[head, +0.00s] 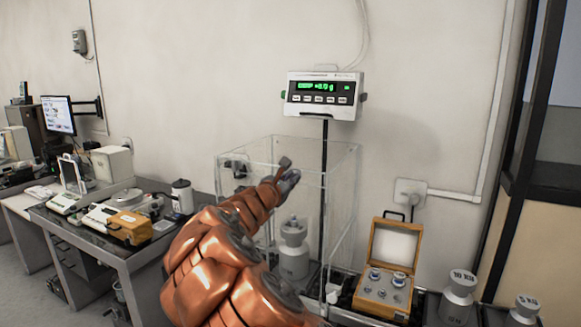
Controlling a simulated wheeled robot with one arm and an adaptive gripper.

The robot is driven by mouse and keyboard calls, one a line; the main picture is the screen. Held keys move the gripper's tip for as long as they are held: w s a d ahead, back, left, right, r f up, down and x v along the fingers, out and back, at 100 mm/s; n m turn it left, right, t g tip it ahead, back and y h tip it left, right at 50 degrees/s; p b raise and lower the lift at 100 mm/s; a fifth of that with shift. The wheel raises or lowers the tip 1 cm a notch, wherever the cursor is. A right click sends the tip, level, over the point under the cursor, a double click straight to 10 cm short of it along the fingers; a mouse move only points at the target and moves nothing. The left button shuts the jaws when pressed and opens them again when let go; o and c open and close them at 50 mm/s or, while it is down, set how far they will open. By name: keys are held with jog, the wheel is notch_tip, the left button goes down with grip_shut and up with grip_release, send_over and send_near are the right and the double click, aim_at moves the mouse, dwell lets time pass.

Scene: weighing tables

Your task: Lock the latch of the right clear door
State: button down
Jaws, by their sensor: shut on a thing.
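A clear box-shaped enclosure (341,158) stands on the table against the wall, under the scale display (319,94). My orange arm reaches up across its front. My gripper (284,171) is at the upper front of the enclosure, small and seen from behind. Its jaws are shut on a small part there, which looks like the door latch. The gripper and arm hide most of that part and much of the clear doors, so I cannot tell the latch's position. A dark fitting (239,170) shows at the enclosure's upper left.
A silver weight (293,250) stands inside the enclosure. An open orange weight case (377,303) sits to its right, with large silver weights (459,288) beyond.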

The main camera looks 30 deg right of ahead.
jog(key=n+p, duration=0.3)
jog(key=shift+r+p, duration=0.15)
jog(key=shift+p, duration=0.15)
jog(key=shift+n+p, duration=0.8)
jog(key=shift+f, duration=0.25)
jog(key=c, duration=1.2)
grip_release()
jog(key=shift+o, duration=0.2)
jog(key=shift+r, duration=0.1)
jog(key=shift+a, duration=0.15)
jog(key=v, duration=1.1)
jog(key=shift+s+a, duration=0.3)
